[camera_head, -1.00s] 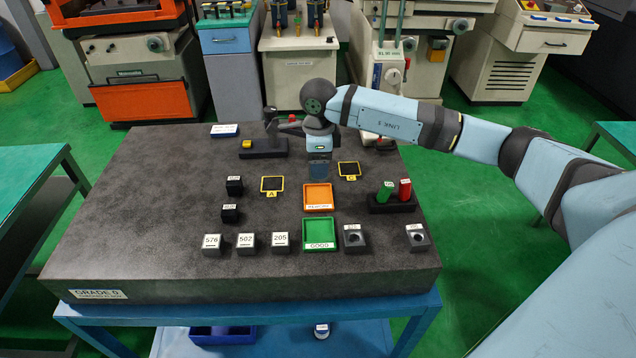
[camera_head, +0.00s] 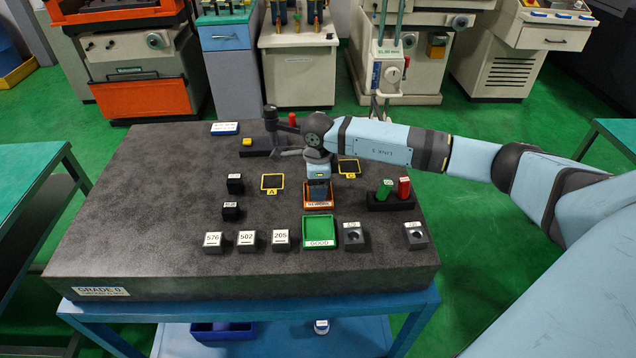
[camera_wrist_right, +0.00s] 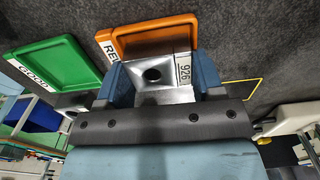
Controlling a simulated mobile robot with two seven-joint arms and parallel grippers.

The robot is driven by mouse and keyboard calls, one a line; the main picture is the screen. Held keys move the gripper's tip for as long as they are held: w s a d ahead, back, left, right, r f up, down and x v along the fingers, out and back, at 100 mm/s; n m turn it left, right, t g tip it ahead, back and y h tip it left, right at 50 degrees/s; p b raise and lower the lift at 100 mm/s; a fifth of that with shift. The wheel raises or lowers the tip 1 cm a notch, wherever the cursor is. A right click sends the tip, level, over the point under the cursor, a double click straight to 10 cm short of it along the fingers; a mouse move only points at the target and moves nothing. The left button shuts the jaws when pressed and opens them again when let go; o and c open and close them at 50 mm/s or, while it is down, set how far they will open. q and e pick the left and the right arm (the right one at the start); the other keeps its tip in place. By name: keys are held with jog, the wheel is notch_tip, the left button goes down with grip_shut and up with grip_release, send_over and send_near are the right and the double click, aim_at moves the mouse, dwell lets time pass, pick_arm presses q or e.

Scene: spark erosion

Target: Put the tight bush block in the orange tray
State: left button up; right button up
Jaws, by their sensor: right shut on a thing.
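The bush block (camera_wrist_right: 152,78), a grey metal block with a dark round hole and a label reading 926, sits between the fingers of my right gripper (camera_wrist_right: 160,82) in the right wrist view. The gripper is shut on it. The orange tray (camera_wrist_right: 122,32) lies just beyond the block there, partly covered by it. I cannot tell whether the block touches the tray floor. My left gripper is not in view.
The green GOOD tray (camera_head: 319,231) is right in front of the orange one. Two grey blocks with holes (camera_head: 353,236) (camera_head: 416,236) stand to its right, numbered blocks (camera_head: 247,241) to its left. A black holder (camera_head: 391,203) carries green and red pieces.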

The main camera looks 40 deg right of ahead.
jog(key=o, duration=1.3)
jog(key=shift+f, duration=0.1)
jog(key=shift+c, duration=0.2)
jog(key=shift+r, duration=0.25)
notch_tip(320, 180, up, 12)
jog(key=b, duration=0.1)
jog(key=shift+b, duration=0.35)
jog(key=shift+f, duration=0.1)
